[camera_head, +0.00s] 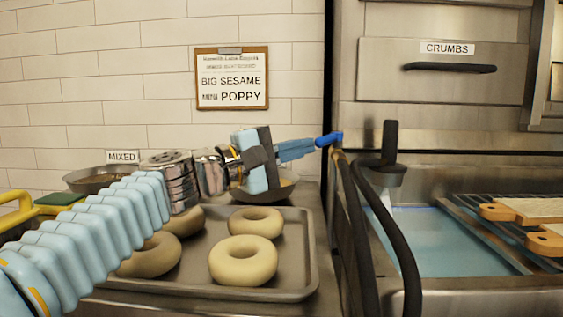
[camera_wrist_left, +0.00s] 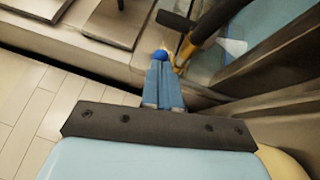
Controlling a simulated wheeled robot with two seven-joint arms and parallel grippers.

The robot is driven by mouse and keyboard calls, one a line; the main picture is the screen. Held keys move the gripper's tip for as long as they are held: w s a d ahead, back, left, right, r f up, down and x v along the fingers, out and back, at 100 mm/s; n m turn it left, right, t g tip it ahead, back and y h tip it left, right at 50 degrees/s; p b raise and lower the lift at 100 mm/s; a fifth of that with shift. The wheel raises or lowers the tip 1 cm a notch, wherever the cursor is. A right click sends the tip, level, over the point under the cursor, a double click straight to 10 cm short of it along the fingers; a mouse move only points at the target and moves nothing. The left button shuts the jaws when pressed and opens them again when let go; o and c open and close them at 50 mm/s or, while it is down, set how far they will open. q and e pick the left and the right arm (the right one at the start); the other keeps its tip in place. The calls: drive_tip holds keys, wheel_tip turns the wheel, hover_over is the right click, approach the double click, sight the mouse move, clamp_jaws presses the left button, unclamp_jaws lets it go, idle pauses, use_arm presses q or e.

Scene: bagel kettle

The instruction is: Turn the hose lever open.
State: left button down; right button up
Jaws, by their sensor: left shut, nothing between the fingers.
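The hose lever (camera_head: 329,138) is a bright blue handle at the top of a brass fitting on the black hose (camera_head: 355,220), beside the water basin. In the left wrist view the blue lever (camera_wrist_left: 160,56) shows as a rounded blue end just beyond the fingertips. My left gripper (camera_head: 312,146) reaches in from the left over the bagel tray. Its light blue fingers (camera_wrist_left: 161,72) are shut with nothing between them, and their tips are at the lever's left end. I cannot tell if they touch it. My right gripper is in neither view.
A metal tray (camera_head: 312,270) with several bagels lies below my left arm. Bowls stand behind it. Right of the hose are a basin of blue water (camera_head: 435,245), a black upright handle (camera_head: 390,143) and a rack with boards. A CRUMBS drawer (camera_head: 440,90) is above.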

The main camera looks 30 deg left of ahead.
use_arm(q)
drive_tip(key=d+y, duration=0.1)
drive_tip(key=d+n+t+y, duration=0.1)
drive_tip(key=shift+s+n+y+b, duration=0.2)
drive_tip(key=shift+n+y+b, duration=0.1)
drive_tip(key=shift+b, duration=0.05)
drive_tip(key=shift+w+d+y, duration=0.15)
drive_tip(key=shift+d, duration=0.6)
drive_tip(key=shift+w+d+y, duration=0.1)
drive_tip(key=shift+d+y, duration=0.05)
drive_tip(key=shift+d, duration=0.6)
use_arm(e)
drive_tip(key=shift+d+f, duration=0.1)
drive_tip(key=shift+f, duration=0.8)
